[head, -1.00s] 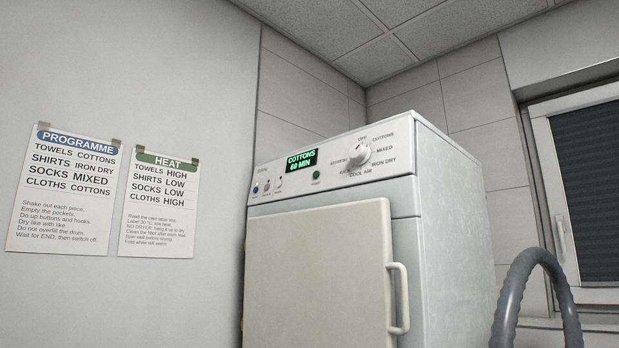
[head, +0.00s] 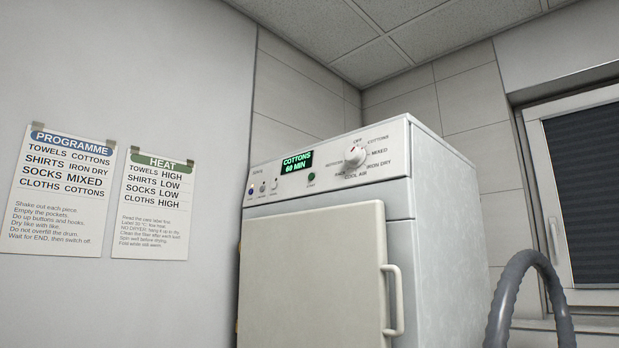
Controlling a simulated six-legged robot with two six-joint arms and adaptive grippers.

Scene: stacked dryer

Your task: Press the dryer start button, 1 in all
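The white dryer (head: 450,235) stands in the middle of the head view, its door (head: 310,275) shut. On its top panel a green start button (head: 311,179) sits between the display and the dial. The display (head: 297,162) is lit and reads COTTONS 60 MIN. The round white programme dial (head: 355,156) is at the panel's right, with printed programme names around it. Several small knobs or buttons (head: 262,186) are at the panel's left. Neither of my grippers is in view.
Two wall sheets hang at the left, headed PROGRAMME (head: 58,190) and HEAT (head: 153,204). A pale handle (head: 396,302) juts from the dryer door. A grey ribbed hose (head: 530,290) arches at lower right, before a window with a dark blind (head: 585,195).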

